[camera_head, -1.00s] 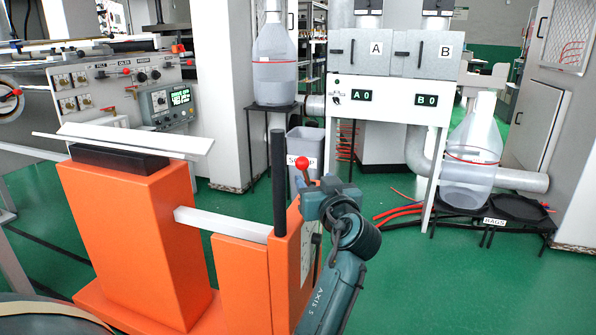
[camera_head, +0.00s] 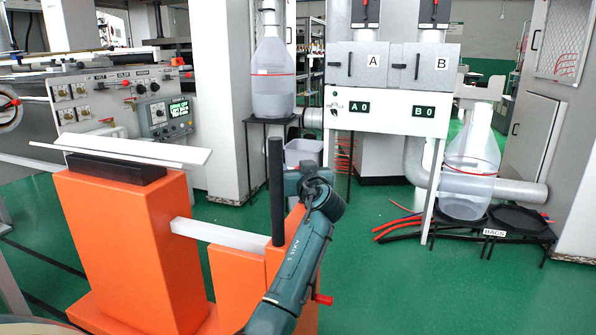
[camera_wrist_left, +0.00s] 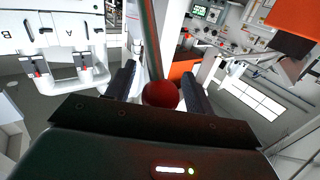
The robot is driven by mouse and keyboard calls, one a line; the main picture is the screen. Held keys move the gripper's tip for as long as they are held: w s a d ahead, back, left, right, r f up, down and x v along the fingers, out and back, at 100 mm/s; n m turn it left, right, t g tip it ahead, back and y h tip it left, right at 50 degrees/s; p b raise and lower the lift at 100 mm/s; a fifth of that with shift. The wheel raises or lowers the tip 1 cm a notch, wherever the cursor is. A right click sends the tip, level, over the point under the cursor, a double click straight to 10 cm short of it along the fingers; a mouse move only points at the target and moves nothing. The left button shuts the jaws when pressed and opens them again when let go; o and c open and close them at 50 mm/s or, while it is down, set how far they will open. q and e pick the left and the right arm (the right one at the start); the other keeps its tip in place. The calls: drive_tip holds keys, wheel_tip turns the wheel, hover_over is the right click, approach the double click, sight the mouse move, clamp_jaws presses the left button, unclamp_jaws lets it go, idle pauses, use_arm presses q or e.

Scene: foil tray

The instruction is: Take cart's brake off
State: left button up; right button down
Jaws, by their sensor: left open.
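The orange cart (camera_head: 135,240) stands at the left of the head view, with a black upright handle post (camera_head: 276,190) at its right end. My left gripper (camera_head: 303,183) is at the cart's right end, just right of that post. In the left wrist view a dark red ball knob (camera_wrist_left: 160,94) lies between the two open fingers of my left gripper (camera_wrist_left: 157,80); I cannot tell whether they touch it. In the head view the knob is hidden behind my gripper. A small red piece (camera_head: 322,299) shows low beside my forearm. My right gripper is not in view.
White strips (camera_head: 120,150) lie on the cart's black top. A white machine with bins A and B (camera_head: 385,110) stands behind, with a clear bag (camera_head: 470,165) at its right. A grey bin (camera_head: 303,152) stands behind my gripper. Green floor (camera_head: 375,270) is free at right.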

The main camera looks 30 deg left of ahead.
use_arm(q)
clamp_jaws()
idle(0.5)
